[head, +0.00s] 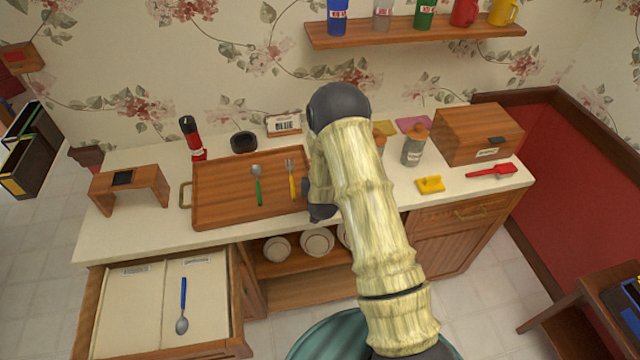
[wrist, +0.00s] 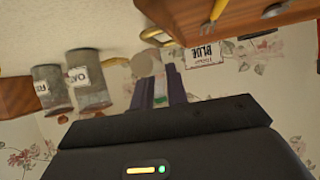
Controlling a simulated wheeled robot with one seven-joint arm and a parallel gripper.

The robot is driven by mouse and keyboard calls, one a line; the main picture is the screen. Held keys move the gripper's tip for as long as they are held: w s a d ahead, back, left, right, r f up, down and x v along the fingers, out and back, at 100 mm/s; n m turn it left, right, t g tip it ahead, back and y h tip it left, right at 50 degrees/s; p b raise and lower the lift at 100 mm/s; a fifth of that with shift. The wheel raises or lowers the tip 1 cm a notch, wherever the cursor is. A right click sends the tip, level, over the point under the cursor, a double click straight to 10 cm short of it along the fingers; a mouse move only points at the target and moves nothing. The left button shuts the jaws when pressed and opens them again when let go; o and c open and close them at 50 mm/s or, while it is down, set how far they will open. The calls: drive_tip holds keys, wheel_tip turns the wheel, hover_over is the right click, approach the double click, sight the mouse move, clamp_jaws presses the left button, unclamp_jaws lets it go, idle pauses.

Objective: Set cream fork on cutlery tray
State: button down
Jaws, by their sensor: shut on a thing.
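The wooden cutlery tray (head: 220,212) lies on the counter in the head view, with a green-handled spoon (head: 257,184) and a yellow-handled fork (head: 291,180) on it. My arm covers its right end. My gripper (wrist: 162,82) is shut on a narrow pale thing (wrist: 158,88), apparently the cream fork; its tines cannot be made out. In the head view my gripper is mostly hidden behind my arm, by the tray's right side. The tray (wrist: 190,22) also shows at the top of the wrist view.
An open drawer (head: 150,308) at lower left holds a blue-handled spoon (head: 182,305). A grey jar (head: 413,150), yellow sponge-like piece (head: 430,184), red utensil (head: 492,171) and wooden box (head: 478,135) stand right of my arm. A red bottle (head: 192,140) stands behind the tray.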

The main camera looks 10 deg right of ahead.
drive_tip(key=shift+f+p, duration=0.4)
drive_tip(key=shift+f, duration=1.15)
drive_tip(key=shift+f+b, duration=0.3)
drive_tip(key=shift+b, duration=0.05)
drive_tip(key=c, duration=1.4)
unclamp_jaws()
drive_tip(key=shift+r, duration=0.1)
drive_tip(key=shift+r, duration=0.15)
